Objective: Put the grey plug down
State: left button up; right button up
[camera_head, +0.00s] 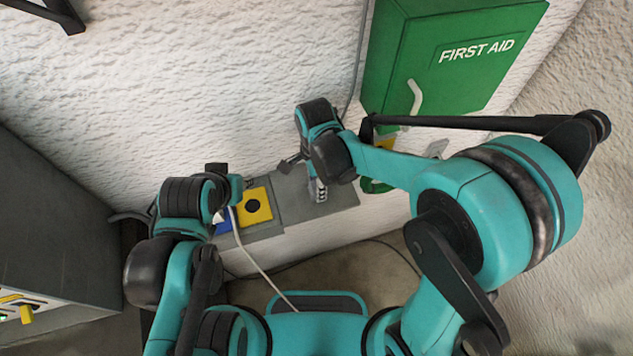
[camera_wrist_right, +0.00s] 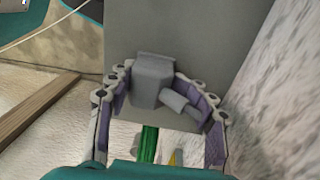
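The grey plug (camera_wrist_right: 153,80), a block with a short round stub, is between the two fingers of my right gripper (camera_wrist_right: 152,78) in the right wrist view. The fingertips bend inward against its sides. A flat grey top lies behind it, and I cannot tell whether the plug touches it. In the head view my right gripper (camera_head: 319,190) points down over the grey bench top (camera_head: 342,197), and the plug cannot be made out. My left arm's wrist is at the bench's left end, near a yellow plate with a dark round hole (camera_head: 254,205). Its fingers are mostly hidden.
A blue piece (camera_head: 222,224) lies beside the yellow plate. A white cable (camera_head: 258,262) runs down from my left wrist area. A green first aid cabinet (camera_head: 450,55) hangs on the white wall at the upper right. A grey cabinet (camera_head: 50,220) stands at the left.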

jog(key=o, duration=0.4)
jog(key=shift+r, duration=0.1)
jog(key=shift+r+p, duration=0.35)
jog(key=shift+p, duration=0.05)
notch_tip(320, 180, up, 12)
jog(key=p, duration=0.3)
jog(key=shift+s+d+r+n+t, duration=0.45)
jog(key=shift+s+d+n+t, duration=0.7)
jog(key=shift+d+n, duration=1.6)
jog(key=shift+s+d+r+n+t, duration=0.4)
jog(key=shift+s+d+n+t, duration=0.5)
jog(key=shift+d+n+t, duration=1.65)
jog(key=shift+s+d+r+n+t, duration=0.1)
jog(key=shift+s+d+r+n, duration=0.35)
jog(key=shift+s+d+n, duration=2.2)
jog(key=shift+m, duration=0.75)
jog(key=w+d, duration=0.2)
jog(key=w, duration=0.1)
jog(key=shift+w+d, duration=0.1)
jog(key=shift+w, duration=0.1)
